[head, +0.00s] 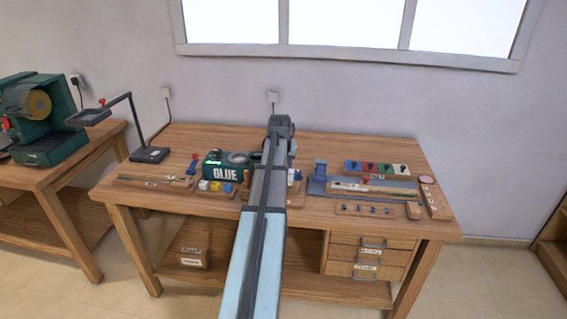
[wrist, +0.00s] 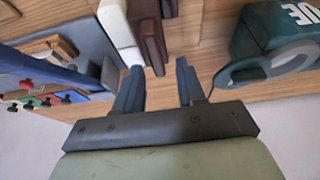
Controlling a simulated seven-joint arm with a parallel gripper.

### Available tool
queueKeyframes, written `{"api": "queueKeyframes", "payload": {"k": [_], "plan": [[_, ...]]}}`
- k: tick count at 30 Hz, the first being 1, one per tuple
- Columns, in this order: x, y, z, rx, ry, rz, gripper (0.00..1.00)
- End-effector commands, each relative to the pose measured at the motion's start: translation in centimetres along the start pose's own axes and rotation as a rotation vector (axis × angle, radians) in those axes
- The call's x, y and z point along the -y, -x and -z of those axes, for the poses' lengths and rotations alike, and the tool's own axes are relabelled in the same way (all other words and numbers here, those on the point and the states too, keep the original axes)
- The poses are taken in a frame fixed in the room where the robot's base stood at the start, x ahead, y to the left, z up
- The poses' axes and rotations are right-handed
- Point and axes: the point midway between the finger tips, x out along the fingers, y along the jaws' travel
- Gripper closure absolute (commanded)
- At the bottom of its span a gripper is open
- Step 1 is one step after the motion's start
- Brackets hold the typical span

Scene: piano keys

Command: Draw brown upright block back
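In the wrist view a dark brown block (wrist: 148,35) stands among the pieces just beyond my gripper (wrist: 160,66). A white block (wrist: 117,30) stands close to its left, and a second, smaller brown piece (wrist: 168,8) shows to its right. My gripper is open, with two dark fingers apart and nothing visibly held. The brown block's near end lies close to the left fingertip; I cannot tell whether they touch. In the head view my arm hides the gripper's fingers and most of this spot on the workbench (head: 340,145).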

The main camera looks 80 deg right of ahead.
Motion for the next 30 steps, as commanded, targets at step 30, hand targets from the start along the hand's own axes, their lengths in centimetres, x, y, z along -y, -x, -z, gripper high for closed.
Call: {"api": "queueKeyframes", "payload": {"k": [30], "plan": [[0.12,0.05,0.01,0.000,0.000,0.000,1.00]]}}
